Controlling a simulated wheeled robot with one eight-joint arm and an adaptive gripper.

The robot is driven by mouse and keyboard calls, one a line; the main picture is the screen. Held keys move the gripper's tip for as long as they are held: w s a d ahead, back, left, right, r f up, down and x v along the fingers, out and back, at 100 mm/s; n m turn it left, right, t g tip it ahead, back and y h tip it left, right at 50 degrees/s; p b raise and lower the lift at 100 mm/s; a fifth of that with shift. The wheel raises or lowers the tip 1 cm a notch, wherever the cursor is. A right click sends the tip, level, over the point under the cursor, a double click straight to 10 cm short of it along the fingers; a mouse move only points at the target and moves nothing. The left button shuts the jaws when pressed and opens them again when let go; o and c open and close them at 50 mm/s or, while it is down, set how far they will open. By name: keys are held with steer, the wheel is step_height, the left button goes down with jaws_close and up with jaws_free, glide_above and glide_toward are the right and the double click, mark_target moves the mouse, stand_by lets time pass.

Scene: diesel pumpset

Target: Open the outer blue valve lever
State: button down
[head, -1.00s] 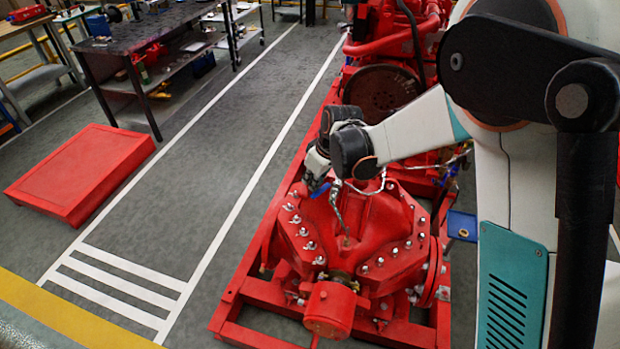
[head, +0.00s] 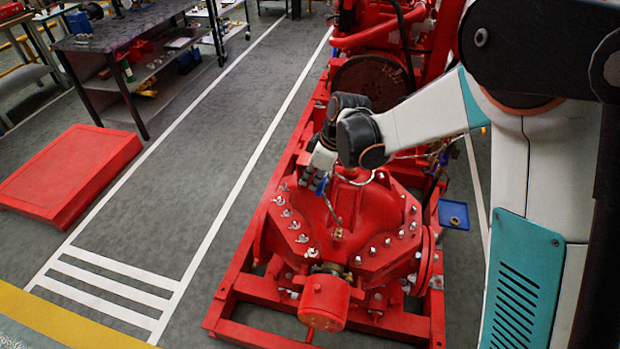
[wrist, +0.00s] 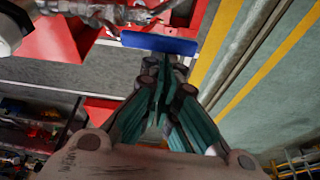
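The blue valve lever (wrist: 158,43) shows in the wrist view as a flat blue bar lying crosswise just beyond my fingertips. In the head view a small blue piece (head: 322,186) shows at my gripper, above the red pump casing. My gripper (wrist: 166,72) has teal fingers drawn together, with no object seen between them. Its tips are very close to the lever's lower edge; I cannot tell whether they touch it. In the head view my gripper (head: 313,176) points down at the left side of the casing, and my wrist hides part of the valve and its piping.
The red pump (head: 345,215) has several bolts around its flange and stands on a red frame (head: 232,290). Thin metal piping (wrist: 115,14) runs near the lever. A red platform (head: 70,175) and dark workbench (head: 115,35) stand left. The floor lane between is clear.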

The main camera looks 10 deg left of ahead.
stand_by(0.4)
step_height(320, 180, up, 9)
steer(key=p, duration=0.2)
steer(key=shift+a+r, duration=0.2)
steer(key=shift+a, duration=0.15)
steer(key=shift+d, duration=0.1)
